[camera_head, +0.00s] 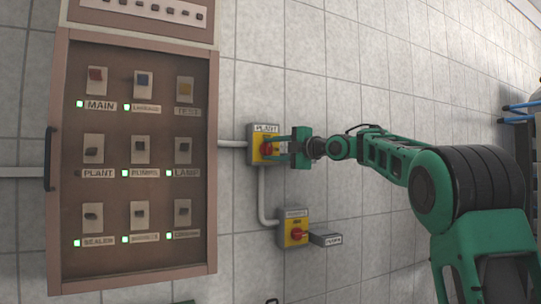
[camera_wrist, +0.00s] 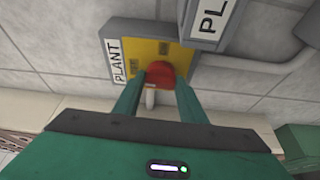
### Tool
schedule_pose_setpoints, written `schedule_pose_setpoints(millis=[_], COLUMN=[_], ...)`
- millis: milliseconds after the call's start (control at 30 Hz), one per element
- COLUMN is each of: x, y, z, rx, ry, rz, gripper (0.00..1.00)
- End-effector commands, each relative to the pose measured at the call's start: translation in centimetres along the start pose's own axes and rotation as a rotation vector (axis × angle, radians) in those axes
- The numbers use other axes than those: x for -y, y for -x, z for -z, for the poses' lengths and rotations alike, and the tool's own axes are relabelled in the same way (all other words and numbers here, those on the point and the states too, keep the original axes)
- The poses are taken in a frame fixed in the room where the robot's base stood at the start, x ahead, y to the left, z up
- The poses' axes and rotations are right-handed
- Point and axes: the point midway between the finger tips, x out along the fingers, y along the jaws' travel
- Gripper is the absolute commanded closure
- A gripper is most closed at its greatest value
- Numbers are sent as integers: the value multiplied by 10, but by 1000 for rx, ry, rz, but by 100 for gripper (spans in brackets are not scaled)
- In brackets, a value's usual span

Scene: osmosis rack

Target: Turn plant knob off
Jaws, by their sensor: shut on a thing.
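The plant knob is a red rotary handle (camera_head: 266,149) on a yellow plate in a grey wall box (camera_head: 256,134) labelled PLANT. In the wrist view the red knob (camera_wrist: 159,73) sits between my two green fingers, in front of the yellow plate (camera_wrist: 150,50). My gripper (camera_head: 285,149) reaches in from the right and is shut on the knob; it also shows in the wrist view (camera_wrist: 158,90). The PLANT label (camera_wrist: 117,60) shows on the box's edge. The fingers partly hide the knob, so its exact angle is hard to tell.
A second yellow box with a red knob (camera_head: 296,233) is mounted below, with a small grey tag box (camera_head: 325,239) beside it. A brown switch panel (camera_head: 135,240) with several switches and green lights stands at left. Grey conduit (camera_head: 262,195) joins the boxes. Tiled wall above is clear.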

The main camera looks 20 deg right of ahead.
Motion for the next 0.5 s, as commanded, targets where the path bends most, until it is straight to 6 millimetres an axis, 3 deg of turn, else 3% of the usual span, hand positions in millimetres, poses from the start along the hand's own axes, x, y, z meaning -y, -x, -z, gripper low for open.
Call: schedule_pose_setpoints(millis=[500], x=[5], y=[-2], z=[3], rx=[-10], ry=[50], rz=[33], gripper=[85])
